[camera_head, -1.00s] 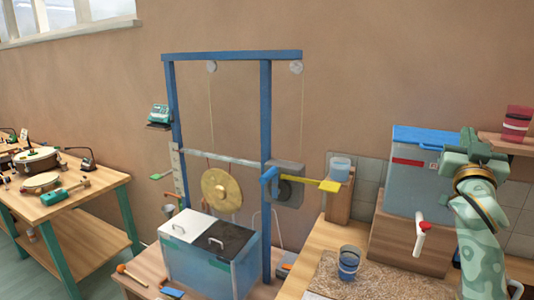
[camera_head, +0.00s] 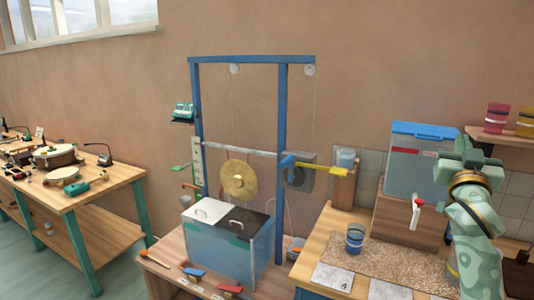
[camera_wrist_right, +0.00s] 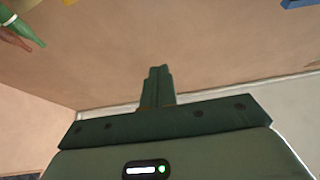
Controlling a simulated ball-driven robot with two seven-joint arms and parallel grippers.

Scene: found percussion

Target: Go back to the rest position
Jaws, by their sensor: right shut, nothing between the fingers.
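My right gripper (camera_head: 470,146) is raised at the right of the head view, in front of the clear water tank (camera_head: 412,172) with a blue lid. My right arm comes up from the lower right corner. My left gripper does not show in any view.
A blue frame (camera_head: 283,150) with a brass gong (camera_head: 239,181) stands over a lidded tank (camera_head: 222,245). A blue cup (camera_head: 355,238) stands on the right bench (camera_head: 322,243). A drum table (camera_head: 120,180) is at left.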

